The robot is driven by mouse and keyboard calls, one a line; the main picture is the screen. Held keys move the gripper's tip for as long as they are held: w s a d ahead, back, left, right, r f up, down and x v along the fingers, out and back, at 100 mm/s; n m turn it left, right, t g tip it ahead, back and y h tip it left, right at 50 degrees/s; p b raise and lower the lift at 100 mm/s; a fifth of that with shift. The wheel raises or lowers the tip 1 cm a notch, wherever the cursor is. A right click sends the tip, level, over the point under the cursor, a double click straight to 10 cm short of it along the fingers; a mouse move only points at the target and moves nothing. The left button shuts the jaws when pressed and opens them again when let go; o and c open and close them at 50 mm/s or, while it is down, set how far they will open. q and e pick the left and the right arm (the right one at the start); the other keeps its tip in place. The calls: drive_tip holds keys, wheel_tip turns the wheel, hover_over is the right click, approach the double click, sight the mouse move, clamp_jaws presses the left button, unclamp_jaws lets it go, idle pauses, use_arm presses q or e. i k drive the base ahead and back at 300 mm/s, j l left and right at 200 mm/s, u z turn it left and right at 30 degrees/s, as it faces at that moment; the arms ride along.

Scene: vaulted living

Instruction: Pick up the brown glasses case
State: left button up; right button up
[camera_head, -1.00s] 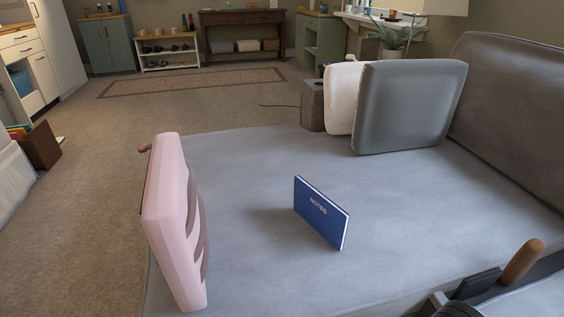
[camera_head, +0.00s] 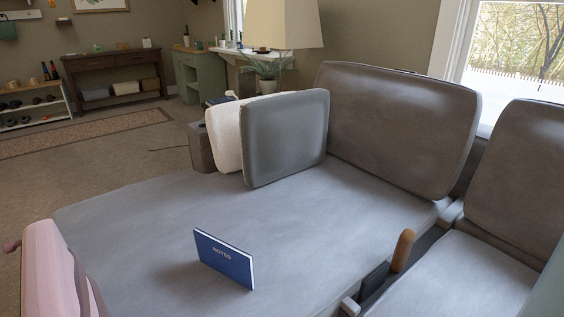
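A tan-brown, rounded, elongated object (camera_head: 402,250), which looks like the brown glasses case, stands upright and slightly tilted in the dark gap between two grey sofa seats. Its lower end is hidden in the gap. A dark flat object (camera_head: 374,279) stands beside it in the same gap, to its left and nearer. Neither of my grippers is in view.
A blue notebook (camera_head: 224,260) stands on edge on the grey seat (camera_head: 130,220). A pink ribbed object (camera_head: 56,275) is at the lower left. Grey (camera_head: 285,137) and cream (camera_head: 224,135) cushions stand behind. Open carpet (camera_head: 90,175) lies at left.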

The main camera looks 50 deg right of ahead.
sight(404, 242)
drive_tip(key=z, duration=2.45)
